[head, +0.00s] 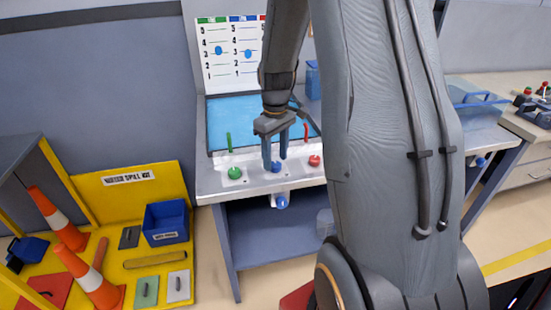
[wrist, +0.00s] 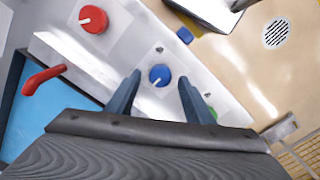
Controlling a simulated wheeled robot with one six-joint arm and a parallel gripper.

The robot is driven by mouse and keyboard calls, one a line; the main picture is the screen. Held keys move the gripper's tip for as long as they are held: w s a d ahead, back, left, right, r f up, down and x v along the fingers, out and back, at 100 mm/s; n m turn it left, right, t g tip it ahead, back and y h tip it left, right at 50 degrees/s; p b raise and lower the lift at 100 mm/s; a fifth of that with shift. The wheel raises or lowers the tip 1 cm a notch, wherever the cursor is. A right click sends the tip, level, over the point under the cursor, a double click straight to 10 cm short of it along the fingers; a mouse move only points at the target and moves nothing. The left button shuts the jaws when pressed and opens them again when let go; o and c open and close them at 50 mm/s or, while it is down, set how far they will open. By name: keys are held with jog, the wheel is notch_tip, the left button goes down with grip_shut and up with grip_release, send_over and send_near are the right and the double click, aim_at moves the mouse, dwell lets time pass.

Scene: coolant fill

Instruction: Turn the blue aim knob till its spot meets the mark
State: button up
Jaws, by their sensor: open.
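The blue knob (head: 277,167) sits on the pale front ledge of the bench, between a green knob (head: 235,172) and a red knob (head: 314,160). In the wrist view the blue knob (wrist: 159,75) shows a short white pointer line. My gripper (head: 274,161) points down over it, open, with one finger to each side of the knob in the wrist view (wrist: 160,84). Contact with the knob cannot be told. The white board (head: 228,84) stands behind, with numbered columns. One blue spot (head: 218,50) is in the green-headed column, another blue spot (head: 248,54) in the blue-headed one. The red-headed column is mostly hidden by my arm.
A green lever (head: 229,141) and a red lever (head: 306,132) rise behind the knobs, by a blue basin (head: 232,117). Another blue knob (head: 282,202) sits below the ledge. A yellow spill-kit stand (head: 115,192) with cones is at left.

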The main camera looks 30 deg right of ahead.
jog(key=shift+f, duration=0.8)
jog(key=c, duration=1)
jog(key=shift+c, duration=0.2)
jog(key=shift+m, duration=0.4)
jog(key=m+p, duration=0.1)
jog(key=m, duration=0.1)
jog(key=shift+m, duration=2.2)
jog(key=shift+w, duration=0.1)
